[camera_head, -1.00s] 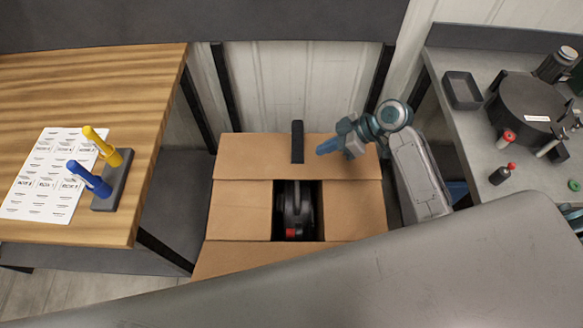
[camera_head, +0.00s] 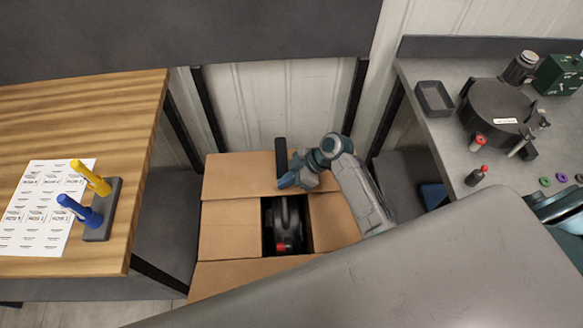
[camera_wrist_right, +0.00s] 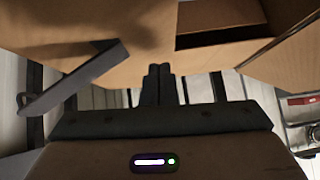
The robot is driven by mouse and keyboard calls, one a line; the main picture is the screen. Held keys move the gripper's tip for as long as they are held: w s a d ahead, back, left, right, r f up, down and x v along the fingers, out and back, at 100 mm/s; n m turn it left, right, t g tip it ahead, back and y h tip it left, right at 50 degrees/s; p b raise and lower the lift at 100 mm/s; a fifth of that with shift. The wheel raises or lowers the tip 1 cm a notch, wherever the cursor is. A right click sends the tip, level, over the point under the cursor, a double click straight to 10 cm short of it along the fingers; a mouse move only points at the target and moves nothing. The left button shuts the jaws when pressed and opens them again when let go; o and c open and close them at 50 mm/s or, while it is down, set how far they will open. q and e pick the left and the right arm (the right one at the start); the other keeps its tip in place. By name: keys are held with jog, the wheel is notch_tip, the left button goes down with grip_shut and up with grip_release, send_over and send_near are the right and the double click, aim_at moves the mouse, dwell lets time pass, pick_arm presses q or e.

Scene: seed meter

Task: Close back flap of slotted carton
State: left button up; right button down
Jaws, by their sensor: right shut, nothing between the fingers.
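The slotted carton stands open in the middle of the head view, its left side flap (camera_head: 229,228) and right side flap (camera_head: 334,222) folded inward. A dark machine with a red part (camera_head: 285,228) shows in the gap between them. The back flap (camera_head: 235,177) is the wide brown panel behind the gap; I cannot tell its exact angle. My right gripper (camera_head: 284,182) is over the back flap near its front edge, beside a dark upright bar (camera_head: 281,158). Its fingers (camera_wrist_right: 158,82) are shut and empty in the right wrist view; contact with the flap is unclear. My left gripper is not seen.
A wooden table (camera_head: 110,110) with a label sheet (camera_head: 40,215) and a marker stand (camera_head: 103,212) is on the left. A grey bench (camera_head: 455,150) with a black tray (camera_head: 434,98) and a round device (camera_head: 495,108) is on the right. A wall is behind the carton.

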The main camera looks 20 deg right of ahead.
aim_at(282, 191)
jog(key=shift+s+f, duration=0.1)
jog(key=shift+f, duration=0.65)
jog(key=shift+s+f+b, duration=0.2)
jog(key=shift+f+b, duration=0.5)
jog(key=shift+f, duration=0.3)
jog(key=shift+r, duration=0.1)
jog(key=shift+s, duration=0.1)
